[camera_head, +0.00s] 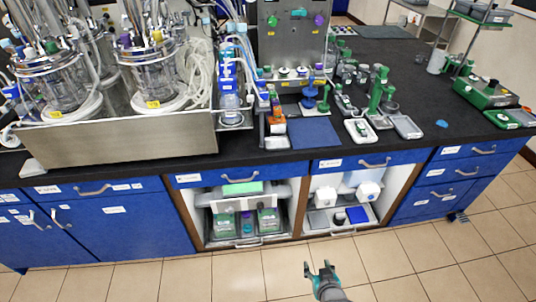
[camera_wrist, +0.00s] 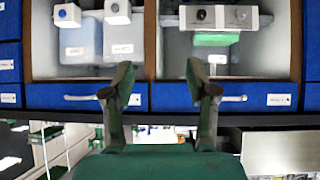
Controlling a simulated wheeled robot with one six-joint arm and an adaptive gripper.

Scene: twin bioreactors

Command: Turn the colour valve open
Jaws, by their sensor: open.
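My gripper (camera_head: 317,268) is at the bottom of the head view, over the tiled floor in front of the bench, open and empty. In the wrist view its two fingers (camera_wrist: 160,85) are spread apart, with nothing between them but the cabinet front behind. I cannot tell which of these is the colour valve. My gripper is well apart from the panel.
The black bench (camera_head: 400,75) has blue drawers (camera_head: 470,150) and open compartments below. A steel tray (camera_head: 120,140) with two glass bioreactors (camera_head: 150,75) stands left. A blue mat (camera_head: 313,134) and several green-and-white devices lie on the bench. The floor (camera_head: 420,255) in front is clear.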

